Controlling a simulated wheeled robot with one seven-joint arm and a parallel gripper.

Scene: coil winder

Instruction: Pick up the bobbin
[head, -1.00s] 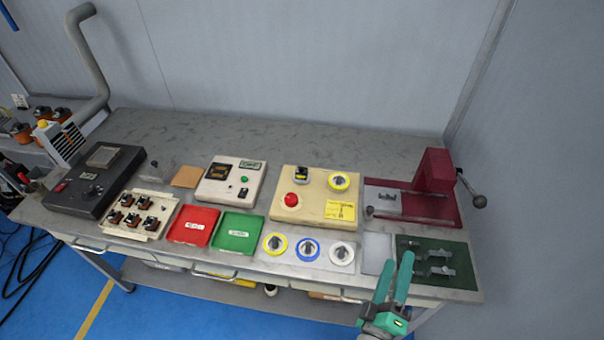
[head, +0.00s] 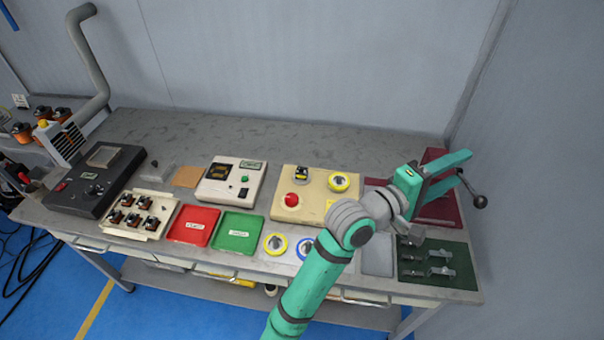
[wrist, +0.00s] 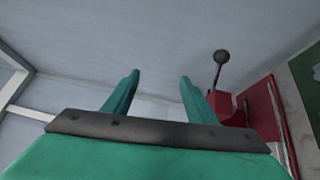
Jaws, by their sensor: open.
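Several small grey parts (head: 441,254) lie on the green mat (head: 462,262) at the bench's front right; they look like bobbins, but are too small to be sure. My gripper (head: 466,168) is above the red winder (head: 440,212) at the right, away from the mat. Its two teal fingers are apart with nothing between them, also in the wrist view (wrist: 159,75). The wrist view shows the wall ahead, the winder (wrist: 232,106) at right and a strip of the green mat (wrist: 308,78). My arm hides much of the winder and part of the mat's far edge.
The winder's lever (head: 480,201) sticks out close to my fingers. A cream control box (head: 312,206) stands left of my arm. A red tray (head: 194,226), a green tray (head: 237,231) and a parts tray (head: 140,214) lie further left. The bench's back strip is clear.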

